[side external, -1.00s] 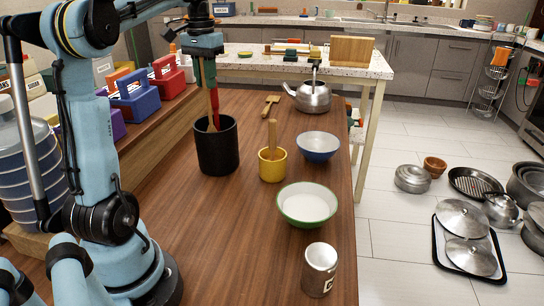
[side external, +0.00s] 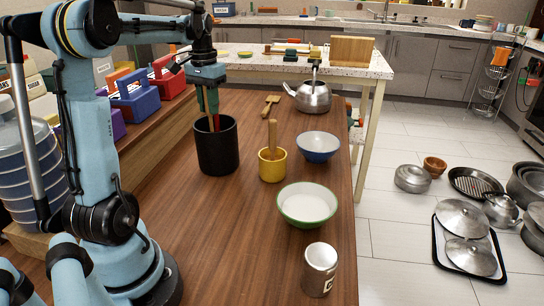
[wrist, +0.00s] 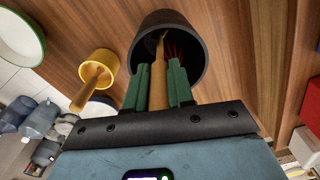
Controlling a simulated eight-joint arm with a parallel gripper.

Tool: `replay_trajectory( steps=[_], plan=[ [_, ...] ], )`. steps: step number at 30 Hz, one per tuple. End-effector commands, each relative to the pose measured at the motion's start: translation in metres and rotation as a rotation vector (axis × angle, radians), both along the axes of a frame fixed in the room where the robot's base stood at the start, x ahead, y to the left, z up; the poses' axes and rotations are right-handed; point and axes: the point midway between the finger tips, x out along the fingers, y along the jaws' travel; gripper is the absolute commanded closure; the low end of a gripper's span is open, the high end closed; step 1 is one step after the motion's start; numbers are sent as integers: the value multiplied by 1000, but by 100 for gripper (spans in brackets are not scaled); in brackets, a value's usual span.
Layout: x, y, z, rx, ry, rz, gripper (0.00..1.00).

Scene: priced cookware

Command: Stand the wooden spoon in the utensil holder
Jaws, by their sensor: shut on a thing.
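The utensil holder (side external: 217,150) is a black cylinder standing upright on the wooden table; it also shows in the wrist view (wrist: 146,40). My gripper (side external: 209,106) points down just above its mouth, with green fingers. It is shut on the wooden spoon (wrist: 158,85), whose handle runs between the fingers. The spoon's lower part is inside the holder, and its lower end is hidden by the dark wall in the side view. A red utensil (wrist: 174,51) also stands in the holder, beside the spoon.
A yellow pot (side external: 272,166) with a wooden handle in it stands right of the holder. A blue bowl (side external: 318,147), a green-rimmed bowl (side external: 307,204) and a metal can (side external: 319,270) stand farther right. A wooden utensil (side external: 270,105) and a kettle (side external: 313,97) are behind.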

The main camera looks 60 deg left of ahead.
Motion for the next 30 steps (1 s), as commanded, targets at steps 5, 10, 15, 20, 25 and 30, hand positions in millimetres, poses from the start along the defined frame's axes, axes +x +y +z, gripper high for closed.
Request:
replay_trajectory(
  steps=[5,10,15,20,25,30],
  plan=[
    [0,0,-2,0,0,0,65],
    [0,0,-2,0,0,0,52],
    [0,0,-2,0,0,0,52],
    [0,0,4,0,0,0,52],
    [0,0,27,0,0,0,52],
    [0,0,56,0,0,0,52]
  ],
)
